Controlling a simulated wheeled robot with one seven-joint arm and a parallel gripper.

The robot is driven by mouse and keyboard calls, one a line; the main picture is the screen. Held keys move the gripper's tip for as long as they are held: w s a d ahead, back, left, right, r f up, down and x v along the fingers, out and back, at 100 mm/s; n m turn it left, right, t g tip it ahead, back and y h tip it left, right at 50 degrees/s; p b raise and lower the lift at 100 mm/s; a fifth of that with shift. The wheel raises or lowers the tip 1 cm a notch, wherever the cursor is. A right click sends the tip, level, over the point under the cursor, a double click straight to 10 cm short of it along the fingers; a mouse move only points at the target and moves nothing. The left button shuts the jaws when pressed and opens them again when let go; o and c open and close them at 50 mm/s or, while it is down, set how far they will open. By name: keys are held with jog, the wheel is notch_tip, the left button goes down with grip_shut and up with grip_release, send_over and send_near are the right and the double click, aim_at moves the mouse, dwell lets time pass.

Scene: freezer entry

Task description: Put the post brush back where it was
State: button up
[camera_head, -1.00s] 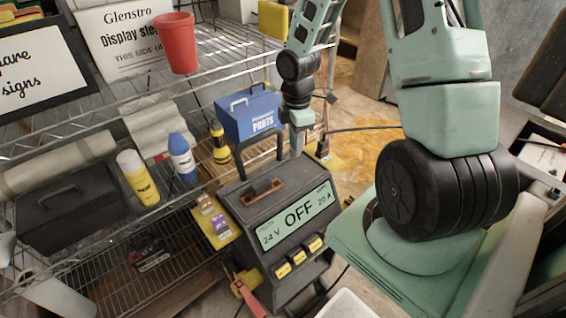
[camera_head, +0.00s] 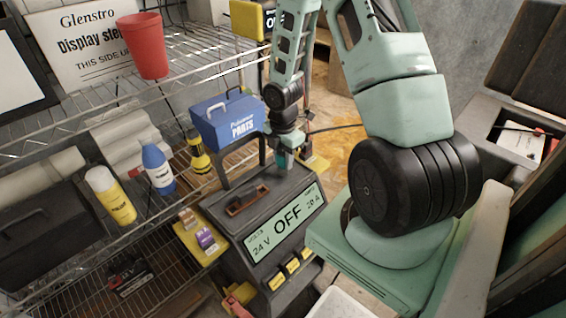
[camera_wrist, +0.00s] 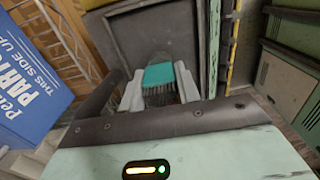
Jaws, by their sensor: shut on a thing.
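The post brush (camera_wrist: 159,75), with a teal body and grey bristles, is between the two pale fingers of my gripper (camera_wrist: 160,88) in the wrist view. My gripper is shut on it. In the head view my gripper (camera_head: 284,155) points down at the back of the dark charger (camera_head: 236,222), whose display reads OFF. Its fingers and the brush are small there, and I cannot tell whether the brush touches the charger. A shallow reddish-brown holder (camera_head: 247,201) lies on the charger's top, in front of its handle.
A blue parts box (camera_head: 225,120) stands left of my gripper; it also shows in the wrist view (camera_wrist: 30,75). Wire shelving at left holds a red cup (camera_head: 143,47), a blue bottle (camera_head: 158,170) and a yellow bottle (camera_head: 111,196). Stained floor lies behind the charger.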

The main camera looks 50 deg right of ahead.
jog(key=shift+f, duration=0.55)
jog(key=shift+f, duration=0.15)
jog(key=o, duration=1.1)
jog(key=shift+c, duration=0.2)
